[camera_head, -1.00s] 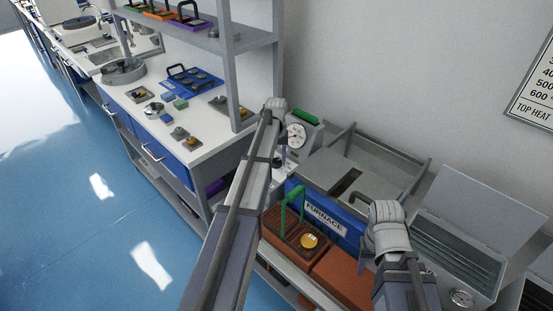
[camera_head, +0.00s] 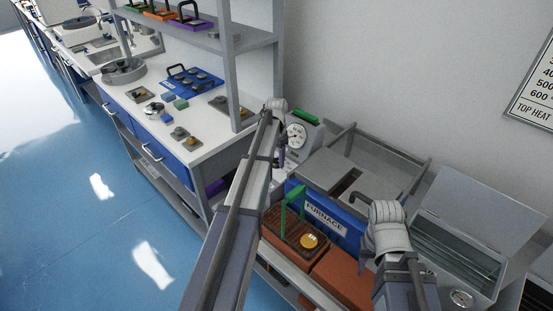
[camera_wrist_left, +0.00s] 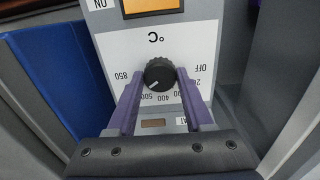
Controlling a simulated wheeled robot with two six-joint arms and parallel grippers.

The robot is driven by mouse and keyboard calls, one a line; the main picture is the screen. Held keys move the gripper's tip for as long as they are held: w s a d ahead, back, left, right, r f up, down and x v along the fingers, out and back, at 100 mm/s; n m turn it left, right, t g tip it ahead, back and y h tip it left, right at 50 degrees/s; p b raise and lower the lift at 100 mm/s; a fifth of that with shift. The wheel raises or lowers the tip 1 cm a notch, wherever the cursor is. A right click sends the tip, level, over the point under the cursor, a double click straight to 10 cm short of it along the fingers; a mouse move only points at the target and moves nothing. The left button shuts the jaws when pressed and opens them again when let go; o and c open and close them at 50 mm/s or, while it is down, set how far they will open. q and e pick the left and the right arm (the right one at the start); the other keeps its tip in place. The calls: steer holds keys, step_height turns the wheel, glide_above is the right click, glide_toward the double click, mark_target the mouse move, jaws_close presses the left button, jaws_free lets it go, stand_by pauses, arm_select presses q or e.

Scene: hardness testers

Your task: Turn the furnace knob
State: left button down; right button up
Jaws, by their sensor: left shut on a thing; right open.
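The furnace knob (camera_wrist_left: 158,70) is round and black, on a white dial face in the left wrist view. Its labels run from OFF at the right through 200, 400 and 500 below to 850 at the left. A pale mark on the knob points down and left, near 500. My left gripper (camera_wrist_left: 160,80) has its purple fingers on both sides of the knob, shut on it. In the head view my left gripper (camera_head: 279,156) is mostly hidden by its arm, as is the knob. My right gripper (camera_head: 369,262) is open but largely hidden behind its wrist, in front of the blue furnace (camera_head: 348,231).
An orange display (camera_wrist_left: 152,5) is above the dial. A brown rack (camera_head: 288,237) with a green handle and a gold disc stands before the furnace. An open-lidded grey box (camera_head: 470,240) is at the right. The workbench (camera_head: 205,150) is at the left, with blue floor beside it.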

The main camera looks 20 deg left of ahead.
mark_target(276, 161)
arm_select(q)
steer(key=shift+m, duration=0.3)
stand_by(0.4)
steer(key=shift+c, duration=1.4)
jaws_free()
arm_select(e)
steer(key=shift+r, duration=0.1)
arm_select(q)
step_height(276, 161, up, 8)
steer(key=p, duration=0.8)
steer(key=shift+f, duration=0.1)
arm_select(e)
step_height(276, 161, up, 8)
arm_select(q)
steer(key=shift+s+f, duration=0.1)
steer(key=shift+s, duration=0.05)
arm_select(e)
steer(key=shift+s+f, duration=0.1)
steer(key=shift+f, duration=0.15)
